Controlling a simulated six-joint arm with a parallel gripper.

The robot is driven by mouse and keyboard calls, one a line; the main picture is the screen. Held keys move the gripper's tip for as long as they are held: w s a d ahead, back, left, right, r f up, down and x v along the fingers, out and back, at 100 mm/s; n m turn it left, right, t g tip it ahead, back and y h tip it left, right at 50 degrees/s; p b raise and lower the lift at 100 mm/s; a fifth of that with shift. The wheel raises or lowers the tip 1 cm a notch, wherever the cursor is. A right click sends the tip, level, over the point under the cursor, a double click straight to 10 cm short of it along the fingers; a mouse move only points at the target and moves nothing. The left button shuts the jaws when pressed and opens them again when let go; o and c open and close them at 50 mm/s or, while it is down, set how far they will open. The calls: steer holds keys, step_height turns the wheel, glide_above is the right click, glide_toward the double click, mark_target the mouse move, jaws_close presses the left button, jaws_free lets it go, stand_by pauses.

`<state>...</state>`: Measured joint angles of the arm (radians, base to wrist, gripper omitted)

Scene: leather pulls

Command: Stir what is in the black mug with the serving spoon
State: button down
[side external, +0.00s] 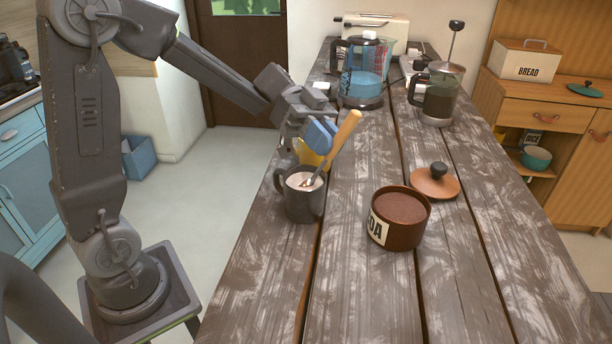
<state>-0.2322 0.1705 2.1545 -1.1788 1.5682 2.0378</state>
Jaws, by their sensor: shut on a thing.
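The black mug (299,205) stands upright near the left edge of the table, with a pale, creamy brown content (300,180) showing at its top. My gripper (324,138) is above the mug and shut on the serving spoon. The serving spoon (347,129) has a light wooden handle that leans up to the right, and a metal shaft that slopes down into the mug. Its lower end is inside the mug's mouth, and the tip is hidden by the content and rim.
An open cocoa tin (401,222) stands right of the mug, with its lid (434,183) behind it. A glass kettle (363,80) and French press (438,95) stand farther back. The table's front is clear.

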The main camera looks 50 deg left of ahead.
step_height(320, 180, up, 7)
steer(key=w+d, duration=0.2)
steer(key=shift+w+d, duration=0.2)
stand_by(0.5)
steer(key=shift+r, duration=0.1)
stand_by(0.3)
step_height(320, 180, up, 5)
steer(key=shift+f, duration=0.1)
stand_by(0.4)
stand_by(0.4)
